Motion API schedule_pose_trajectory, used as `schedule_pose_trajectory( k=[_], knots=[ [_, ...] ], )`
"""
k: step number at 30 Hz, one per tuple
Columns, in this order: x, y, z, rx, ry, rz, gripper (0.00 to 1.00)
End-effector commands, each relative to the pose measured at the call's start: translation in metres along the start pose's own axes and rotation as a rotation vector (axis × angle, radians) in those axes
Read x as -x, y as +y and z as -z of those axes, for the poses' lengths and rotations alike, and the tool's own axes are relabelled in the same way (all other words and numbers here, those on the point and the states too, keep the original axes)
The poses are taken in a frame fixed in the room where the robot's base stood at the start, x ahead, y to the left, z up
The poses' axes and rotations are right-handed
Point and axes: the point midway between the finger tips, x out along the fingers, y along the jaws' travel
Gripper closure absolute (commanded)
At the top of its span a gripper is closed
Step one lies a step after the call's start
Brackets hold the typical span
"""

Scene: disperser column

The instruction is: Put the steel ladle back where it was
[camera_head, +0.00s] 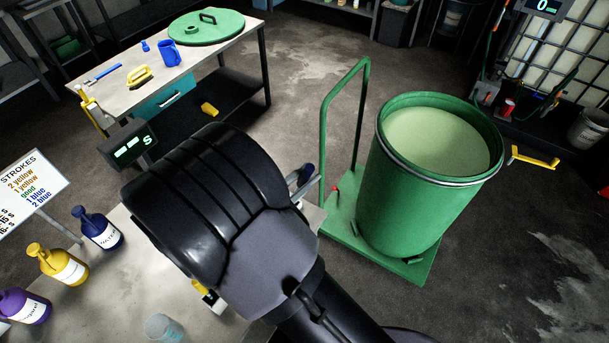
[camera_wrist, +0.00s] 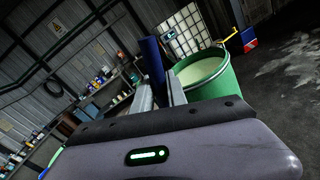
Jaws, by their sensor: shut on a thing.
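My gripper (camera_wrist: 158,95) shows in the wrist view with its two grey fingers shut on a dark blue upright handle (camera_wrist: 152,58). This appears to be the steel ladle's handle, but no bowl shows. In the head view my gripper (camera_head: 303,190) is mostly behind my own black wrist, and a bit of the dark blue handle (camera_head: 306,174) shows past it. It is held left of the green drum (camera_head: 410,225), apart from it. I cannot make out an empty hook or rest for the ladle.
The open drum holds pale green liquid (camera_head: 435,140) and stands on a green cart (camera_head: 385,260) with a tall handle rail. A near bench carries blue (camera_head: 100,230), yellow (camera_head: 62,265) and purple bottles (camera_head: 25,307) and a clear cup (camera_head: 163,328). A workbench (camera_head: 110,92) stands behind.

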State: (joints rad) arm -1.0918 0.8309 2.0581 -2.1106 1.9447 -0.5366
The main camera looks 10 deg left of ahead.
Motion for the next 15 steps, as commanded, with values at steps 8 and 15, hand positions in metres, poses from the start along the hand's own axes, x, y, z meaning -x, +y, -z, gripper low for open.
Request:
schedule_pose_trajectory(
  k=[8, 15],
  knots=[
    [0.0, -0.0015, 0.0045, -0.001, 0.0, 0.0, 0.76],
    [0.0, -0.0015, 0.0043, 0.0, 0.0, 0.0, 0.57]
  ],
)
